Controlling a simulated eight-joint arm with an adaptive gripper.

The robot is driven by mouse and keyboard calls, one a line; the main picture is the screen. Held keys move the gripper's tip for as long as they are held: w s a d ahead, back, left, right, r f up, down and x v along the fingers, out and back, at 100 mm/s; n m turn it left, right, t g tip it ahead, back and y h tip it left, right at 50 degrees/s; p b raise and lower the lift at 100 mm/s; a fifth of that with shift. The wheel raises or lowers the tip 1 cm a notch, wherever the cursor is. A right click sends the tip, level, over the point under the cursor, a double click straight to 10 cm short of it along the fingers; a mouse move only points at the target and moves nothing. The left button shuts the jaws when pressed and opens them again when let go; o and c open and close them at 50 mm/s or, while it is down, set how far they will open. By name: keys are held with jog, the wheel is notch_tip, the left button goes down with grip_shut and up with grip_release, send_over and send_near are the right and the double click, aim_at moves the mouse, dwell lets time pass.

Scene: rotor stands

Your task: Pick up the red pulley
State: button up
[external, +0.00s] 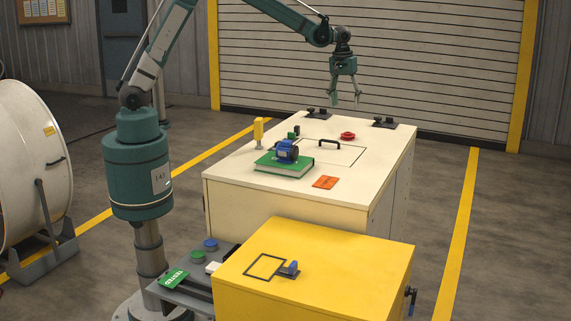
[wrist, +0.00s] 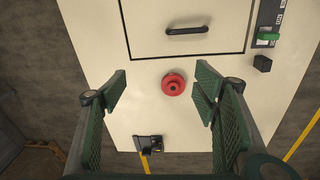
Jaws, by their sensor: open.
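The red pulley (external: 347,136) lies on the cream top of the white cabinet, near its far right part. In the wrist view the red pulley (wrist: 173,84) shows as a round disc with a dark centre hole, between my two fingers in the picture and close to the right one. My gripper (external: 346,101) is open and empty, pointing down above the cabinet top with clear space beneath it. In the wrist view my gripper (wrist: 160,88) has its green ribbed pads wide apart. Nothing hides the pulley.
A panel with a black handle (wrist: 187,30) lies beside the pulley. Black brackets (external: 384,122) stand along the far edge. A yellow cabinet (external: 340,250) stands in front.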

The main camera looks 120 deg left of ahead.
aim_at(348, 133)
jog(key=a+f+n, duration=0.1)
jog(key=a+f, duration=0.2)
jog(key=a, duration=0.1)
jog(key=s+a+f+n, duration=0.1)
jog(key=a+f, duration=0.6)
jog(key=shift+s+a+n+g+h, duration=0.25)
jog(key=shift+a+n+g+h, duration=0.05)
jog(key=shift+a+n+g, duration=0.1)
jog(key=shift+f, duration=1.3)
jog(key=shift+d+f, duration=0.1)
jog(key=shift+f, duration=0.05)
jog(key=shift+f+p, duration=0.7)
jog(key=shift+f, duration=1.75)
jog(key=shift+c, duration=0.6)
jog(key=c, duration=1)
